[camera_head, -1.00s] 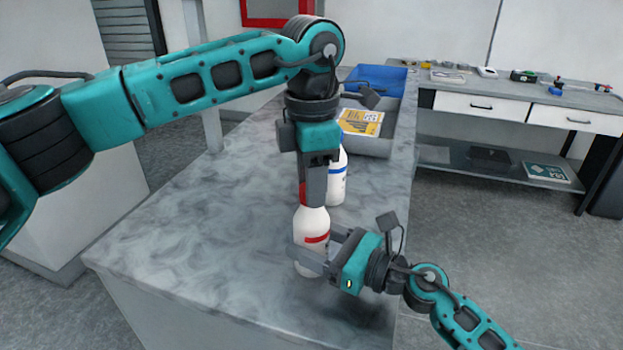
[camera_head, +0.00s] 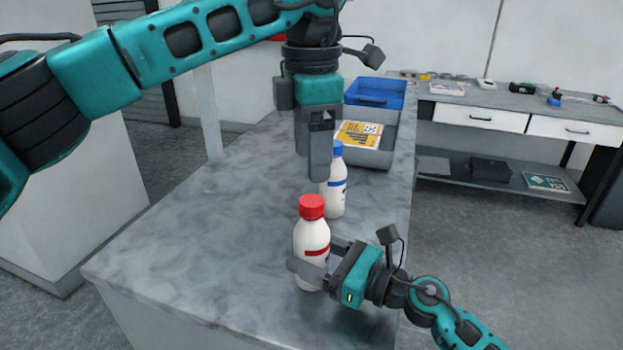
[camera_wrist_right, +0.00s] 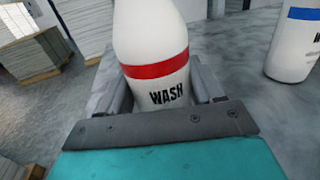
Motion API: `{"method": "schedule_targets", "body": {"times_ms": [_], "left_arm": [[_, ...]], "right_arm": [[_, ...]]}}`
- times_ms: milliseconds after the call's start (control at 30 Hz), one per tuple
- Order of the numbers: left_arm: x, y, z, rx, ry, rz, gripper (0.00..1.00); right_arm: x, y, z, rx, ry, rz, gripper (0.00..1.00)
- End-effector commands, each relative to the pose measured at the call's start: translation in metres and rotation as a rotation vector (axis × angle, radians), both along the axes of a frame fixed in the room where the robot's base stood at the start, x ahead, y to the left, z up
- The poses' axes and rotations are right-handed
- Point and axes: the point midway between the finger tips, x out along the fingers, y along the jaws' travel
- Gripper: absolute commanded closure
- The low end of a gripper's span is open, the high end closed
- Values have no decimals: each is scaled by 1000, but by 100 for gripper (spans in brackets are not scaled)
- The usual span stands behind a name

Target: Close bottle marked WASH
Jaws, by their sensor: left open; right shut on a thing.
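The WASH bottle (camera_head: 310,236) is white with a red band and stands upright on the grey counter. Its red cap (camera_head: 311,206) sits on its neck; how tightly I cannot tell. In the right wrist view the word WASH shows on the bottle (camera_wrist_right: 155,72) below the red band. My right gripper (camera_head: 322,268) is shut around the lower part of this bottle. My left gripper (camera_head: 317,172) points down above and behind the red cap, open, empty and apart from it.
A white bottle with a blue cap and band (camera_head: 336,190) stands just behind; it shows in the right wrist view too (camera_wrist_right: 293,42). A grey bin (camera_head: 375,157) with a yellow-labelled item and a blue bin (camera_head: 376,92) stand at the back. The counter's left part (camera_head: 190,240) is clear.

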Motion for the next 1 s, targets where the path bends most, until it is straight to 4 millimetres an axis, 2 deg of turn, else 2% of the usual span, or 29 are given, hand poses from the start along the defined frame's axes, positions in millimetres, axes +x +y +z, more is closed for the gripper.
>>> {"method": "schedule_targets", "body": {"times_ms": [100,233,400,633,667,933,1000], "left_arm": [[0,0,23,-2,-1,1,32],[0,0,38,-1,0,1,32],[0,0,46,-1,1,0,32],[0,0,46,-1,1,0,32],[0,0,46,-1,1,0,32],[0,0,45,-1,1,0,32],[0,0,45,-1,1,0,32]], "right_arm": [[0,0,0,-1,1,0,100],[0,0,0,-1,1,0,100],[0,0,0,0,1,0,100],[0,0,0,0,1,0,100],[0,0,0,0,1,0,32],[0,0,0,0,0,0,6],[0,0,0,0,0,0,4]]}}
